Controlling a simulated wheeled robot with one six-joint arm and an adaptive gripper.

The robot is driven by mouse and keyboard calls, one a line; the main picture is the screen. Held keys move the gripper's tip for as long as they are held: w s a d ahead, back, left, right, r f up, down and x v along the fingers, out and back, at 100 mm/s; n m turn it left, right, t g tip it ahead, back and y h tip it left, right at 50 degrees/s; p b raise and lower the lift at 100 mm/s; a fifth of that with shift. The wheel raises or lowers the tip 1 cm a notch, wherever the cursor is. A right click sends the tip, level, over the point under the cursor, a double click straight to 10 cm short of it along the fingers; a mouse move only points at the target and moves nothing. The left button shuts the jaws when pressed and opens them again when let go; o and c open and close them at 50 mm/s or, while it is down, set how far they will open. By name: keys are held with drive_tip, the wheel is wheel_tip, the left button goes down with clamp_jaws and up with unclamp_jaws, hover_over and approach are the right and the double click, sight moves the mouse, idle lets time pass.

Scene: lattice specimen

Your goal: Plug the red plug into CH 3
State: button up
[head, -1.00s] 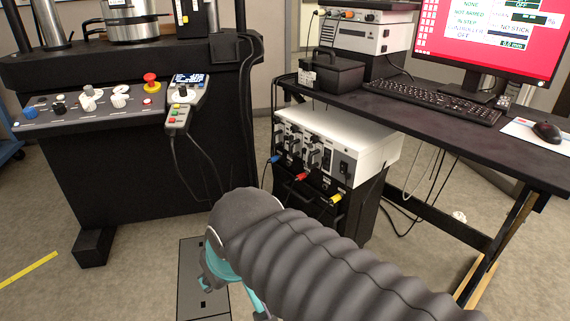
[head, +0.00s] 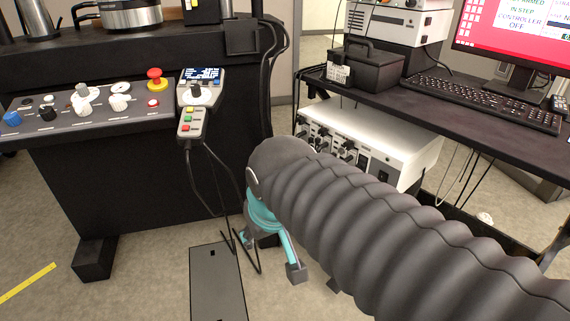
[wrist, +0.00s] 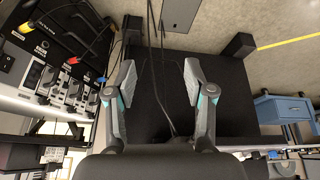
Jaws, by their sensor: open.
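The channel labels are too small to read, so I cannot pick out CH 3. My gripper (wrist: 160,78) is open and empty, to the right of the plugs in the wrist view. In the head view my gripper (head: 270,256) hangs below my arm.
A black console (head: 130,185) with knobs and a handheld pendant (head: 192,118) stands at left; its cables hang near my gripper. A desk (head: 470,130) with keyboard and monitor is at right.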

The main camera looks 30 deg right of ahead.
drive_tip(key=w+d+f+m+g+h+b, duration=0.1)
drive_tip(key=w+d+f+m+g+h, duration=0.1)
drive_tip(key=w+d, duration=0.5)
drive_tip(key=w+d+f+m+g+h, duration=0.1)
drive_tip(key=w+d+m+g+h, duration=0.2)
drive_tip(key=w, duration=0.8)
drive_tip(key=w+d+f+m+g+h+b, duration=0.15)
drive_tip(key=w+d+f+g+h, duration=0.25)
drive_tip(key=w+d+f, duration=0.95)
drive_tip(key=s+d+f+m, duration=0.1)
drive_tip(key=d+f, duration=0.1)
drive_tip(key=d, duration=0.2)
drive_tip(key=d+f+m+h, duration=0.1)
drive_tip(key=d+f+m, duration=0.1)
drive_tip(key=d, duration=0.2)
drive_tip(key=s+d+f+m, duration=0.1)
drive_tip(key=d+f, duration=0.1)
drive_tip(key=d, duration=0.1)
drive_tip(key=shift+s+d+f+m, duration=0.35)
drive_tip(key=shift+d, duration=0.05)
clamp_jaws()
